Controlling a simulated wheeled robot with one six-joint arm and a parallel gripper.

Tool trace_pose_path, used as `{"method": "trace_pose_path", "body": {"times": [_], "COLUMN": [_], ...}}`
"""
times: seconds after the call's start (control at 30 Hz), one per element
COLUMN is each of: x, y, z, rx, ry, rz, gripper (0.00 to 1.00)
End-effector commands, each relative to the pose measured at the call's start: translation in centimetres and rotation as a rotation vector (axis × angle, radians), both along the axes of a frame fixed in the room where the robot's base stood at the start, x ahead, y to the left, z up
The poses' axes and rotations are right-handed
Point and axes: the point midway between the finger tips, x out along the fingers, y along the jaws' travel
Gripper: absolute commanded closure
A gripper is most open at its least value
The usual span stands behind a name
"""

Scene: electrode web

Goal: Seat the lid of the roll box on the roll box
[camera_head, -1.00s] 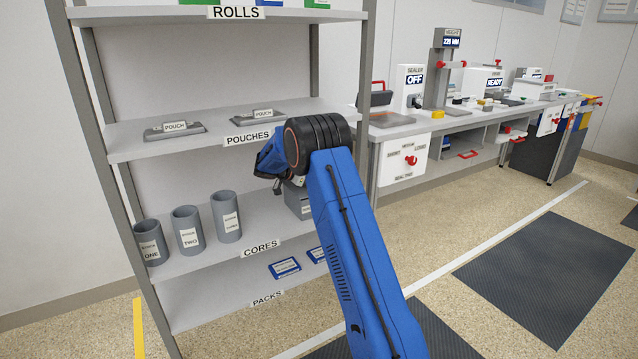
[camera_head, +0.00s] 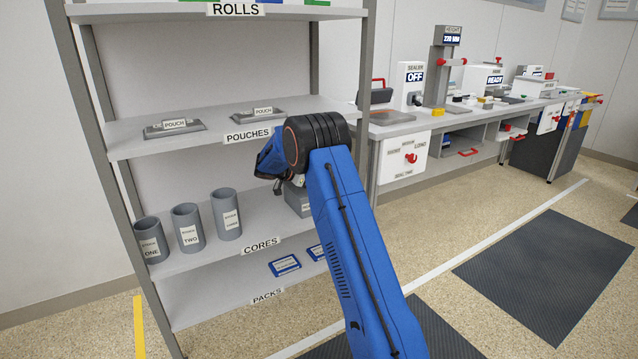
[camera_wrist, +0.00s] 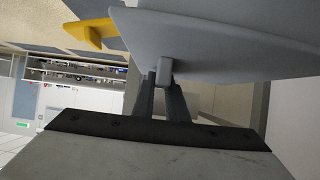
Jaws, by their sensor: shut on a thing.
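In the wrist view my gripper (camera_wrist: 163,80) is shut on the small knob of a flat grey lid (camera_wrist: 220,40). The lid fills the upper part of that view, close to the fingers. In the head view my blue arm hides the fingers and the lid. A small grey box (camera_head: 297,200) with a label, perhaps the roll box, stands at the right end of the cores shelf, partly hidden by my arm. My wrist is just above and left of it. I cannot tell whether the lid touches any box.
Three grey cores, the nearest to my arm being this one (camera_head: 226,214), stand left on the cores shelf (camera_head: 205,258). Pouches lie on the shelf above, blue packs below. A workbench (camera_head: 400,128) stands at right.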

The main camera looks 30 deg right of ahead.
Motion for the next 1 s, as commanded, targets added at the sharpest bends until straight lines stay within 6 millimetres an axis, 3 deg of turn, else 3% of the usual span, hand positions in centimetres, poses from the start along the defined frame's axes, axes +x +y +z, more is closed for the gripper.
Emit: {"method": "trace_pose_path", "body": {"times": [0.3,0.33,0.4,0.77,1.0], "x": [0.0,0.0,0.0,0.0,0.0], "y": [0.0,0.0,0.0,0.2,2.1], "z": [-0.1,-0.1,-0.1,0.0,1.0], "rx": [0.0,0.0,0.0,0.0,0.0], "ry": [0.0,0.0,0.0,0.0,-0.001], "rz": [0.0,0.0,0.0,0.0,0.002], "gripper": [1.0,0.81,0.66,0.66,0.66]}}
